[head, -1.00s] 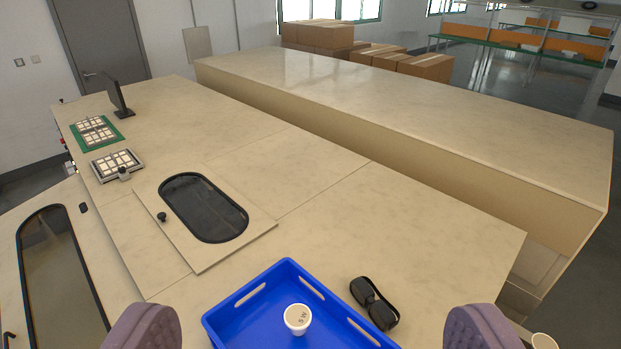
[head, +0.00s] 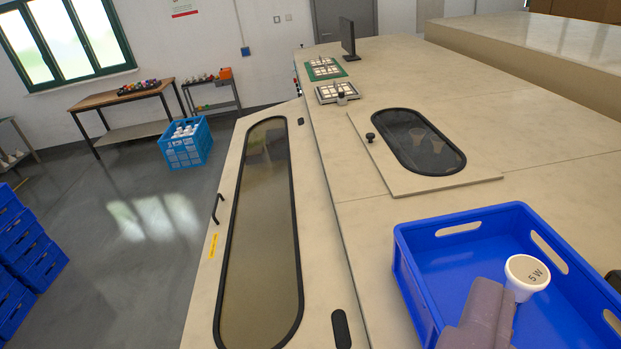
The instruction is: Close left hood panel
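A long pale panel (head: 230,240) with a dark-rimmed tinted window (head: 268,215) runs along the left side of the machine. A black bar handle (head: 217,209) sits on its outer left edge, and black hinge-like pieces lie along its right side. The panel slopes out beside the worktop; I cannot tell how far open it is. A smaller flat panel (head: 482,176) with an oval dark window and black knob (head: 370,137) lies on the worktop.
The blue tray (head: 410,262) holds a white cup (head: 527,277) marked 5 W. A monitor (head: 348,38) and gridded trays (head: 340,92) stand at the back. Stacked blue crates (head: 28,245) and a blue crate of white items (head: 184,143) flank open floor at left.

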